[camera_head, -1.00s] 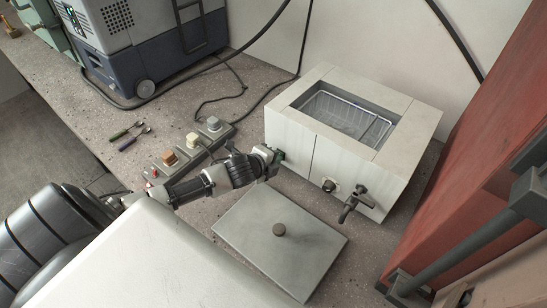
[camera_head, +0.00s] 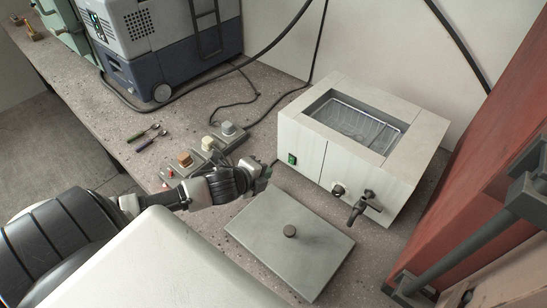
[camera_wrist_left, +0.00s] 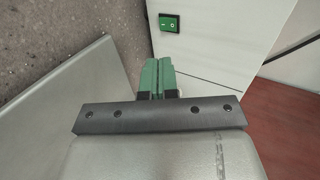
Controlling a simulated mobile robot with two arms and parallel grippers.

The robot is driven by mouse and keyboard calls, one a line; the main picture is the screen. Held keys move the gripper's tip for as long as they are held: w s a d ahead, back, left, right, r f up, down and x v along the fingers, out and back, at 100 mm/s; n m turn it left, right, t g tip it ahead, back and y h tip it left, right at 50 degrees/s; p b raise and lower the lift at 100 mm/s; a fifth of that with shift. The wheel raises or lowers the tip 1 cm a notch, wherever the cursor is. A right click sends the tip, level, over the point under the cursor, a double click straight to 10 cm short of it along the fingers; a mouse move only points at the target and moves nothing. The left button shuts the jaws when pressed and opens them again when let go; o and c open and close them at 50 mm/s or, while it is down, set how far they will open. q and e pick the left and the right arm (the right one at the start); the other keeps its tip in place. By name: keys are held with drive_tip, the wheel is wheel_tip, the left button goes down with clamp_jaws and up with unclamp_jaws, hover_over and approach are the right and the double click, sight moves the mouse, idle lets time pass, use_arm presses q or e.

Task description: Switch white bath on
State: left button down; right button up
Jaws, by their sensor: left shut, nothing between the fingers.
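The white bath (camera_head: 355,140) stands on the bench with a wire basket in its open well. Its front carries a green rocker switch (camera_head: 292,159), a dark knob (camera_head: 338,190) and a tap (camera_head: 361,207). In the left wrist view the switch (camera_wrist_left: 169,23) shows up close on the white front (camera_wrist_left: 207,50), above the fingertips. My left gripper (camera_head: 266,172) is in front of the bath's left part, apart from the switch. Its green fingers (camera_wrist_left: 157,64) are shut and empty. My right gripper is not in view.
A flat grey lid (camera_head: 290,240) with a knob lies on the bench before the bath. A power strip with plugs (camera_head: 207,147), cables and two small tools (camera_head: 147,136) lie left. A grey-blue machine (camera_head: 165,45) stands behind; a red structure (camera_head: 480,170) is right.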

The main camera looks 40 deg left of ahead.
use_arm(q)
drive_tip(key=shift+v, duration=1.55)
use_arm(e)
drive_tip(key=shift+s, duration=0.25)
use_arm(q)
drive_tip(key=shift+w, duration=0.1)
